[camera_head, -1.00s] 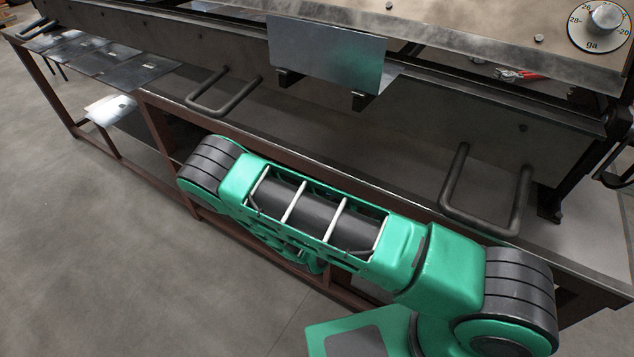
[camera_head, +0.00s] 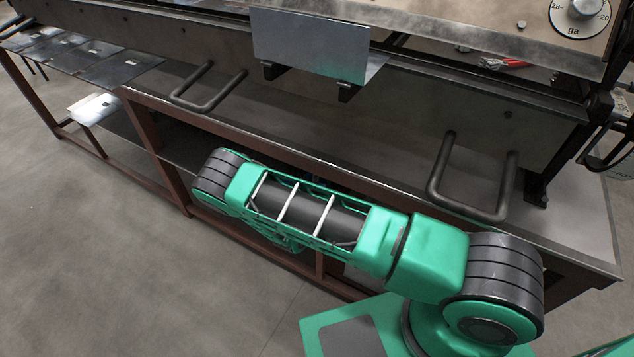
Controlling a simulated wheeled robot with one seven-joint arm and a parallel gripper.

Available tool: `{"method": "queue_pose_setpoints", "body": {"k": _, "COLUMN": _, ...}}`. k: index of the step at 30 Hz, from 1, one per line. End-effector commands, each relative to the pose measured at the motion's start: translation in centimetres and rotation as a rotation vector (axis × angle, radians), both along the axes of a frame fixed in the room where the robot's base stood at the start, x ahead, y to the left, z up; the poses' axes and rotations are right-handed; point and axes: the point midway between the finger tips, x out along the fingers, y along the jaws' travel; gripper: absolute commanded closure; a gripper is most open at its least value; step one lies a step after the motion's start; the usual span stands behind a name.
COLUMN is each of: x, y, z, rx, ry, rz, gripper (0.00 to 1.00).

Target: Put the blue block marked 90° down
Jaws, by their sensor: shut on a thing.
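The blue block marked 90° does not show in the head view. My gripper is out of view as well, so what it holds cannot be seen. Only the upper links of my green arm show, stretched across the lower middle in front of the bench. The far part of the arm drops out of sight behind these links, at the bench's front edge.
A large metal-bending machine stands on the bench (camera_head: 330,140), with two dark handles (camera_head: 207,92) (camera_head: 475,180) jutting forward. An upright sheet (camera_head: 310,47) sits on two brackets. Flat sheets (camera_head: 120,66) lie at left. A gauge dial (camera_head: 582,12) is top right. Floor (camera_head: 90,230) at lower left is clear.

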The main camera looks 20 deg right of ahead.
Motion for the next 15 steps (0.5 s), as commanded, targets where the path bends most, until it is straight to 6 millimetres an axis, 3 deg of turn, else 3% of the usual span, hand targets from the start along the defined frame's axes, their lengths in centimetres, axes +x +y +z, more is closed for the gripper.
{"method": "queue_pose_setpoints", "body": {"k": 6, "x": 0.08, "y": 0.01, "z": -0.05, "rx": 0.001, "ry": -0.003, "rz": -0.001, "gripper": 0.78}}
{"method": "queue_pose_setpoints", "body": {"k": 7, "x": 0.03, "y": 0.02, "z": -0.11, "rx": 0.001, "ry": -0.002, "rz": -0.001, "gripper": 0.39}}
{"method": "queue_pose_setpoints", "body": {"k": 9, "x": 0.04, "y": 0.00, "z": -0.11, "rx": 0.001, "ry": -0.002, "rz": -0.001, "gripper": 0.23}}
{"method": "queue_pose_setpoints", "body": {"k": 15, "x": 0.03, "y": -0.09, "z": -0.11, "rx": 0.001, "ry": -0.002, "rz": -0.002, "gripper": 0.23}}
